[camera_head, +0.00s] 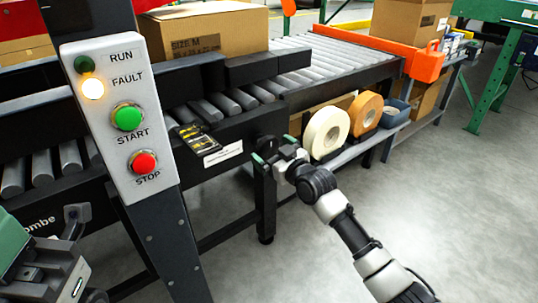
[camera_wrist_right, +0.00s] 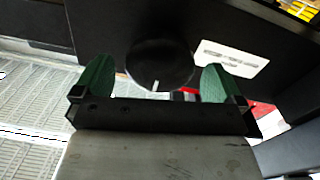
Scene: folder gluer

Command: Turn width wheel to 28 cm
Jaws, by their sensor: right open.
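The width wheel (camera_wrist_right: 160,62) is a round black knob with a small white mark at its lower edge in the right wrist view. In the head view the dark wheel (camera_head: 267,144) is partly hidden by my right gripper (camera_head: 272,158). The right gripper is open, with its green fingers (camera_wrist_right: 158,84) on either side of the wheel; I cannot tell whether they touch it. A black scale panel with yellow marks (camera_head: 194,137) and a white label (camera_head: 223,153) are left of the wheel. The reading is too small to tell. Part of my left gripper (camera_head: 45,270) shows at lower left.
A control post (camera_head: 128,130) with a lit fault lamp, green start and red stop buttons stands left. A carton (camera_head: 205,32) sits on the roller conveyor (camera_head: 335,58). The floor at right is clear.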

